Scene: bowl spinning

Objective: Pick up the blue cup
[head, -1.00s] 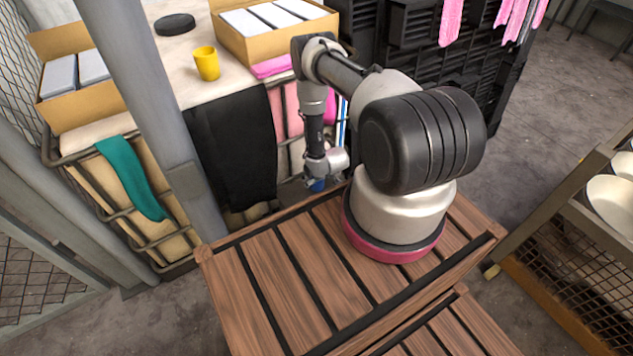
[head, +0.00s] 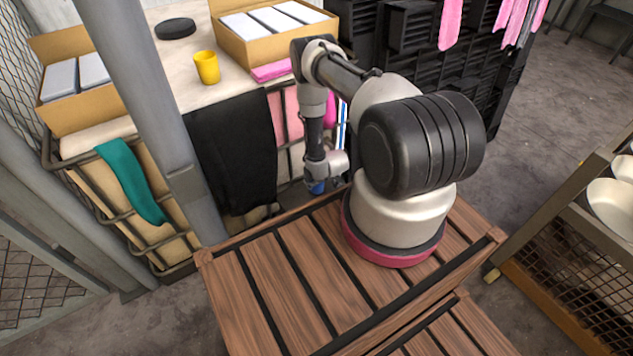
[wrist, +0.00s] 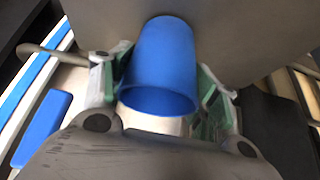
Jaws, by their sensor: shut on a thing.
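The blue cup (wrist: 163,62) fills the middle of the wrist view, with its open rim toward the camera. My gripper (wrist: 165,88) has its green-padded fingers on both sides of the cup and is shut on it. In the head view only a small patch of the blue cup (head: 317,187) shows below my gripper (head: 322,180). The gripper hangs low beyond the far edge of the wooden slatted top, and most of the cup is hidden there.
A yellow cup (head: 207,67) stands on the pale table (head: 180,92), near a black round object (head: 175,28) and an open carton (head: 262,42). A dark cloth (head: 236,150) hangs over the table's front. A grey post (head: 150,110) stands at left. A shelf with white bowls (head: 612,203) is at right.

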